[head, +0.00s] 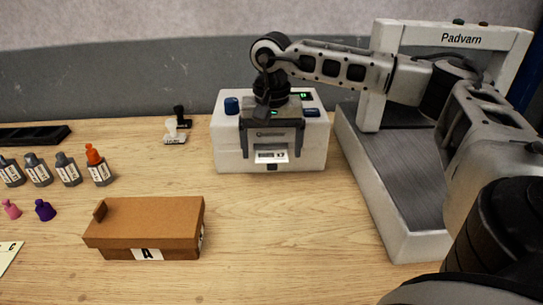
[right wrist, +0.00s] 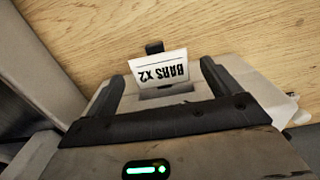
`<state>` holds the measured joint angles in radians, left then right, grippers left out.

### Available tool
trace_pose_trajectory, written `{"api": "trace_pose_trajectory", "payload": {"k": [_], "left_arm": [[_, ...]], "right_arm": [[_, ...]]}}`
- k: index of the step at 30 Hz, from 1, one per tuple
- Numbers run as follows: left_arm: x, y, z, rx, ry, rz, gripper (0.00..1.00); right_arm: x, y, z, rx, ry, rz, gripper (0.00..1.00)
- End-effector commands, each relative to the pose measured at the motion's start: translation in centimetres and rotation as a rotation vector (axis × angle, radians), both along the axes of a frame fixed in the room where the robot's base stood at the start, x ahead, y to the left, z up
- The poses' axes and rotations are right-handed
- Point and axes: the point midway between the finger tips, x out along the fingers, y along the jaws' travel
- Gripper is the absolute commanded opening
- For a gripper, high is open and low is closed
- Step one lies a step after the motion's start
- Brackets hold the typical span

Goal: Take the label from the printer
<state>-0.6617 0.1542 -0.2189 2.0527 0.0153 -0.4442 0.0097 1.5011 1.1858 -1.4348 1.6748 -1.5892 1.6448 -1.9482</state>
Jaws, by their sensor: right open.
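The printer (head: 226,155) is a white box with a blue knob and stands at the back middle of the table. A white label (head: 271,156) sticks out of its front. In the right wrist view the label (right wrist: 160,68) shows upside down and reads "BARS x2". My right gripper (head: 271,153) hangs over the printer's front, pointing down, with its dark fingers open, one on each side of the label. In the right wrist view the fingers (right wrist: 163,80) are apart from the label's edges. My left gripper is not in view.
A white frame marked "Padvarn" (head: 461,38) with a grey belt (head: 400,170) stands to the right. A brown box marked A (head: 150,215) lies front left. The table front of the printer is clear.

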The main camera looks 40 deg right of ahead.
Motion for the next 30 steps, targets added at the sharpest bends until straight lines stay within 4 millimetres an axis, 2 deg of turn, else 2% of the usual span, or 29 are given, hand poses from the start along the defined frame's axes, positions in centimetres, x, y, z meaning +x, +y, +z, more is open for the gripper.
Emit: {"api": "trace_pose_trajectory", "payload": {"k": [15,20,21,30], "left_arm": [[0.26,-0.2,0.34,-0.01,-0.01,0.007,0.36],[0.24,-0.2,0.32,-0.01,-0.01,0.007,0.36],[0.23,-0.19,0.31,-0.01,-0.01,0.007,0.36],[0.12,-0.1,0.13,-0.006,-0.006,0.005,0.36]], "right_arm": [[0.03,0.02,-0.34,-0.001,-0.001,0.001,0.89],[0.02,0.02,-0.35,0.0,0.0,0.001,0.45],[0.02,0.02,-0.34,0.0,0.0,0.001,0.41],[0.02,0.02,-0.32,0.0,0.0,0.0,0.41]]}}
